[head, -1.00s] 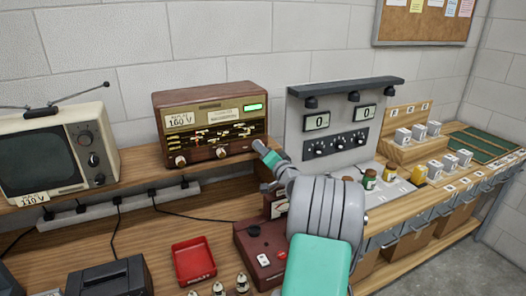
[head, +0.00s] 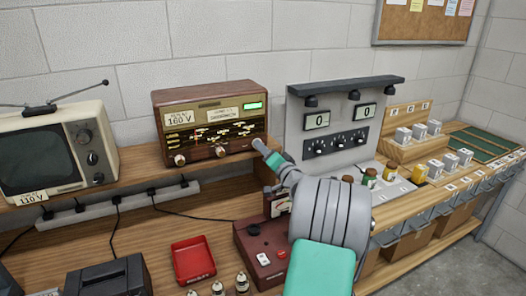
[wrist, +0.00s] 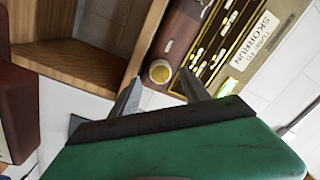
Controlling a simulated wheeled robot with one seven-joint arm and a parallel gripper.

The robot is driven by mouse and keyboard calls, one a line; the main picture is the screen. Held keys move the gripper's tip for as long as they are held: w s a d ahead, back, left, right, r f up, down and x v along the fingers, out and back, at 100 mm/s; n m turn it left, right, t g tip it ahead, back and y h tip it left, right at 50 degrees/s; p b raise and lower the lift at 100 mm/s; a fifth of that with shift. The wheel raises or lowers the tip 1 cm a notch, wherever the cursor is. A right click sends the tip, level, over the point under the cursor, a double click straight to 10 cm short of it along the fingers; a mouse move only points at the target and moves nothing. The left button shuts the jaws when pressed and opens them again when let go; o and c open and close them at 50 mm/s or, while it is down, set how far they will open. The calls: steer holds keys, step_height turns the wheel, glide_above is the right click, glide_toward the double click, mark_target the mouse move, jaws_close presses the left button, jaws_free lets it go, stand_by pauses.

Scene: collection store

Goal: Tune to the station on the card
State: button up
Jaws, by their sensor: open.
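The brown wooden radio (head: 211,90) stands on the raised shelf, with a lit green display at its upper right. Its dial has several yellowish station labels. The station card (head: 223,115) is on its front; in the wrist view the card (wrist: 256,38) reads "TUNE TO" and a name like "SKOMRUN". My gripper (head: 257,144) is at the radio's lower right. In the wrist view my open gripper (wrist: 162,86) has a pale round knob (wrist: 160,71) just beyond and between its fingertips; contact is unclear.
An old television (head: 45,160) stands left of the radio. A grey panel (head: 345,105) with two displays and several knobs stands to the right. Below are a red tray (head: 193,262), a dark red box (head: 250,232) with a meter, and small jars near my arm.

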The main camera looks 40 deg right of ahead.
steer(key=b+v, duration=0.1)
steer(key=v, duration=0.4)
steer(key=shift+s+a, duration=0.15)
steer(key=shift+s, duration=0.2)
steer(key=w+a+f+n+g+y, duration=0.2)
steer(key=w+a+n, duration=0.1)
steer(key=a, duration=0.5)
steer(key=w+a+f+n+g+y, duration=0.1)
steer(key=w+a+f+n+y, duration=0.1)
steer(key=a, duration=0.5)
steer(key=s+a+f+n+g+y, duration=0.1)
steer(key=s+a+f+n+g, duration=0.1)
steer(key=a, duration=0.5)
steer(key=s+a+f+n+g+y, duration=0.1)
steer(key=a+f+n+g, duration=0.1)
steer(key=a, duration=0.5)
steer(key=s+a+f+n+g, duration=0.1)
steer(key=s+a+f+g, duration=0.1)
steer(key=s, duration=0.4)
steer(key=s+a+f+n+g+h, duration=0.1)
steer(key=s+a+g, duration=0.2)
steer(key=s+a, duration=0.2)
steer(key=s+a+f+n+g, duration=0.2)
steer(key=s+a, duration=0.1)
steer(key=s, duration=0.6)
steer(key=shift+a+f+h, duration=0.3)
steer(key=shift+a+f, duration=0.1)
